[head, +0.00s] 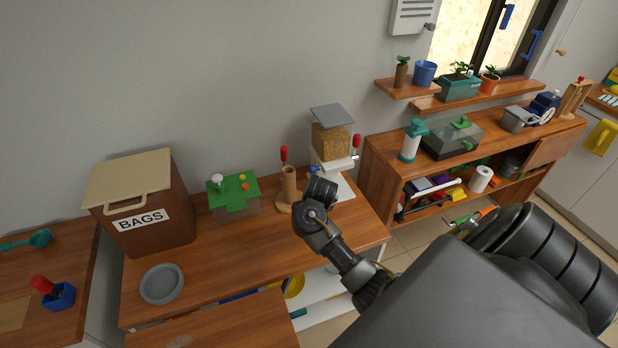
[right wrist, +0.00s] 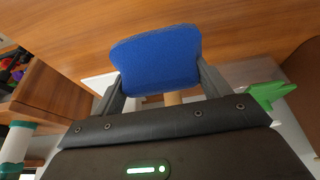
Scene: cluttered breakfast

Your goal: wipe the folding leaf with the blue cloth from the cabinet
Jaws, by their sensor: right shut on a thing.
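The blue cloth (right wrist: 157,60) is a folded, rounded pad in the right wrist view. My right gripper (right wrist: 158,76) is shut on it, with one grey finger at each side. In the head view my right arm reaches over the right end of the wooden counter; its fingers and the cloth are hidden there. A wooden panel that looks like the folding leaf (head: 225,318) lies at the bottom of the head view, in front of the counter, partly cut off. A faint greyish patch shows near its lower left. My left gripper is not in view.
On the counter (head: 245,255) stand a brown BAGS box (head: 150,218), a grey bowl (head: 162,284), a green-topped block (head: 234,196), a wooden holder with a red-topped item (head: 289,190) and a cereal dispenser (head: 331,140). A shelf cabinet (head: 385,168) stands right. The counter's front middle is clear.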

